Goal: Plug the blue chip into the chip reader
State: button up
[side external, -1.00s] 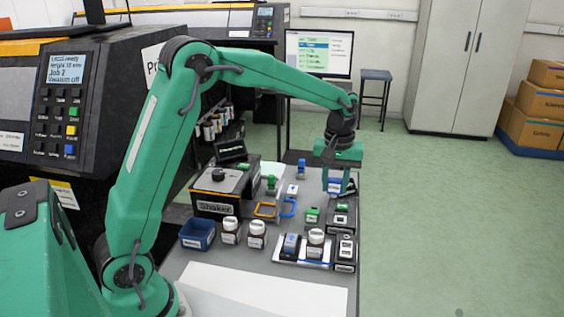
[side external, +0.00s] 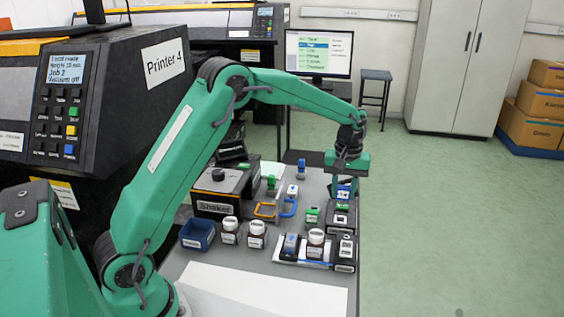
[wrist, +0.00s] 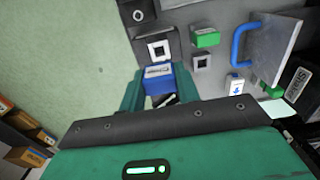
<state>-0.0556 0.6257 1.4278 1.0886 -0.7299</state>
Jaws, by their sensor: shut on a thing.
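The blue chip (wrist: 158,79), with a pale label on top, is held between the green fingers of my gripper (wrist: 160,88) in the wrist view. A dark unit with a white-framed square opening (wrist: 159,49), apparently the chip reader, lies just beyond the chip in the wrist view. It seems to be the dark unit (side external: 342,219) just in front of the gripper in the side view. The chip looks apart from it; the height gap is unclear.
A green block (wrist: 205,37) and a blue handle (wrist: 240,42) lie beside the dark unit. A white tray (side external: 284,253) with a bottle (side external: 315,243), the shaker (side external: 216,208) and a blue bin (side external: 197,236) stand on the bench. The front white sheet (side external: 262,290) is clear.

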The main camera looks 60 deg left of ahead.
jog(key=shift+w+a+f, duration=0.1)
jog(key=shift+w+f, duration=0.15)
jog(key=shift+f, duration=0.05)
jog(key=shift+f, duration=0.2)
jog(key=shift+f, duration=2.45)
jog(key=shift+f, duration=0.7)
dwell(1.3)
jog(key=o, duration=1.5)
jog(key=shift+c, duration=0.2)
jog(key=shift+r, duration=0.15)
jog(key=shift+r, duration=3.4)
